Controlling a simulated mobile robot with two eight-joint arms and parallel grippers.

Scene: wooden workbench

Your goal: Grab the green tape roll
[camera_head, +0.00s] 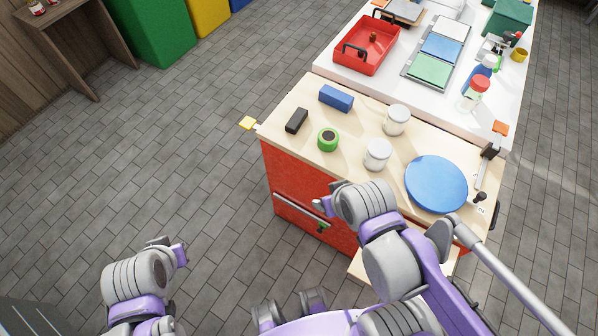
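The green tape roll (328,139) lies flat on the light wooden top of the workbench (355,107), near its left side. It has a bright green outside and a dark centre. My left arm comes in at the lower left over the floor, with its end (180,254) far from the bench. My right arm reaches over the front edge of the bench, with its end (325,207) below and in front of the tape roll, apart from it. The fingers of both grippers are too small or hidden to tell whether they are open.
Near the roll are a black block (297,120), a blue block (336,98) and two white jars (396,120) (377,154). A blue round disc (436,184) lies to the right. A white table with a red tray (367,45) stands behind. The floor at left is clear.

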